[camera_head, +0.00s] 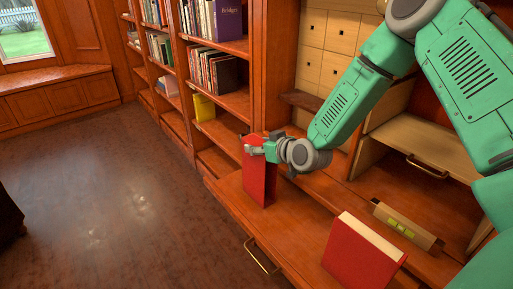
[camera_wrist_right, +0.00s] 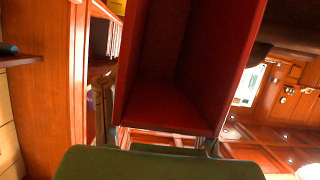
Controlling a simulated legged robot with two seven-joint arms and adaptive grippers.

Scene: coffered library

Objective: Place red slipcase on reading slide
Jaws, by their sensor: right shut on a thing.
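The red slipcase (camera_head: 259,182) is upright at the left part of the wooden reading slide (camera_head: 285,232), which has a brass handle on its front. My right gripper (camera_head: 257,150) is shut on the upper part of the slipcase. In the right wrist view the slipcase (camera_wrist_right: 168,105) shows as a hollow red box with its open side toward the camera. Its lower end is at or just above the slide; I cannot tell whether it touches. My left gripper is not in view.
A red book (camera_head: 362,254) with pale page edges stands upright at the front right. Behind it lies a tan block (camera_head: 407,226) with a yellow-green window. Bookshelves (camera_head: 217,75) rise behind on the left, and small drawers (camera_head: 325,45) stand at the back. The floor at left is open.

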